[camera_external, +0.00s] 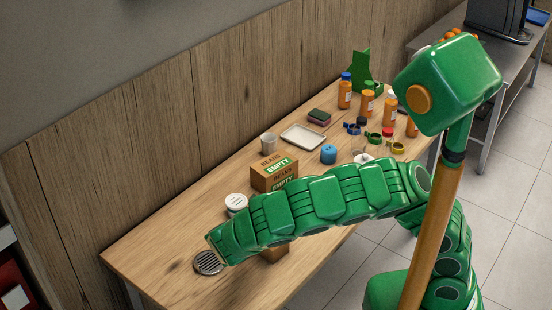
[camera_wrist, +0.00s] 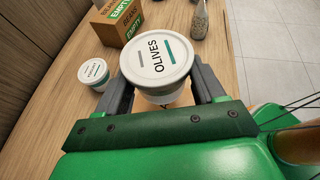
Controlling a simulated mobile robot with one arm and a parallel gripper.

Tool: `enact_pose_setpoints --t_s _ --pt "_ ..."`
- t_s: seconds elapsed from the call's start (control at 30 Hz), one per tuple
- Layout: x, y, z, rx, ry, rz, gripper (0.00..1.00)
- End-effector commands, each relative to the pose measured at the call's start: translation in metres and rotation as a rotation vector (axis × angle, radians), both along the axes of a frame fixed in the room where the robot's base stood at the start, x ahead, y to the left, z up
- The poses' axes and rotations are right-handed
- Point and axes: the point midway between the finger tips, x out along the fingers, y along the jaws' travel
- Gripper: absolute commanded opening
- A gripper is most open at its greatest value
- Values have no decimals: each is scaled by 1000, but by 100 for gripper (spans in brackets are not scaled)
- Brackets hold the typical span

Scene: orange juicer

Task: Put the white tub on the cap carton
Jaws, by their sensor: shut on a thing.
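My gripper (camera_wrist: 166,92) is shut on a white tub (camera_wrist: 160,58) with a lid lettered OLIVES, its fingers on either side of it. In the external view my arm hides the gripper and this tub. A smaller white tub (camera_wrist: 93,72) stands on the table to the left; it also shows in the external view (camera_external: 236,202). A brown carton piece (camera_external: 275,253) shows just below my arm, mostly hidden. I cannot tell whether it is the cap carton, or whether the held tub touches anything beneath.
The table's left end is mostly bare.

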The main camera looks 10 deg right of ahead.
Motion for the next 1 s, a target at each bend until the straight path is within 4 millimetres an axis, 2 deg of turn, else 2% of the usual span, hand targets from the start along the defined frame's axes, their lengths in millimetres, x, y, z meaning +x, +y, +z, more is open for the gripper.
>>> enact_pose_setpoints --t_s 0.2,0.37,0.63,1.0 --pt "0 0 -26 -1 1 -1 33" --pt "0 0 -34 -1 1 -1 33" --pt "0 0 -59 0 1 1 33" --pt "0 0 -64 1 -1 1 33"
